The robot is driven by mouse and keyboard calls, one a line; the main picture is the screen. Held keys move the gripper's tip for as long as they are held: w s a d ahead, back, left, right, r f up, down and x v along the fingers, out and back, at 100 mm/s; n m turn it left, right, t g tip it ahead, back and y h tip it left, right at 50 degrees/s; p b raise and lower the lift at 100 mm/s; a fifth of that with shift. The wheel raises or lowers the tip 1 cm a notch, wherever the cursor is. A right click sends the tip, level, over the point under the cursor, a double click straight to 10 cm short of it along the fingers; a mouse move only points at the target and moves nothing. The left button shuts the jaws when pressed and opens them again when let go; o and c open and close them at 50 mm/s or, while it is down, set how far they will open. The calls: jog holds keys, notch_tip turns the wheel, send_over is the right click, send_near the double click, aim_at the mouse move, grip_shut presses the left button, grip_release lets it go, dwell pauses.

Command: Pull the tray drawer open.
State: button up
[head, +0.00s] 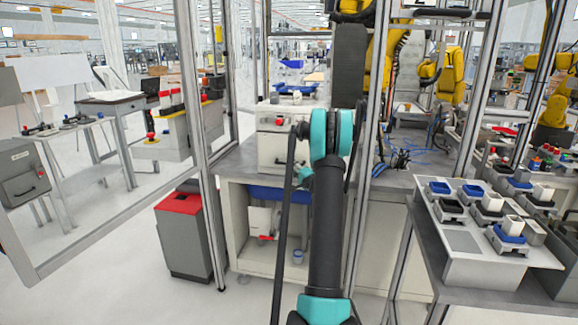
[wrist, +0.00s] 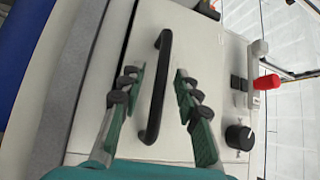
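In the wrist view, a black bar handle (wrist: 155,100) is fixed to a pale front panel (wrist: 178,25), which appears to be the drawer front. My gripper (wrist: 160,74) is open, with one green-and-black finger on each side of the handle. I see a gap between each finger and the bar, and I cannot tell how far the fingertips are from the panel. In the head view, a white box (head: 270,150) with a red knob stands on the bench, partly behind my arm. My gripper cannot be made out there.
In the head view, metal frame posts (head: 204,150) stand close by. A table (head: 458,240) with several small blocks is at right, and a red-topped bin (head: 180,203) at left.

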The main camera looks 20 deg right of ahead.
jog(key=shift+w+a+r, duration=0.1)
jog(key=shift+w+a, duration=0.05)
jog(key=shift+w, duration=0.35)
grip_shut()
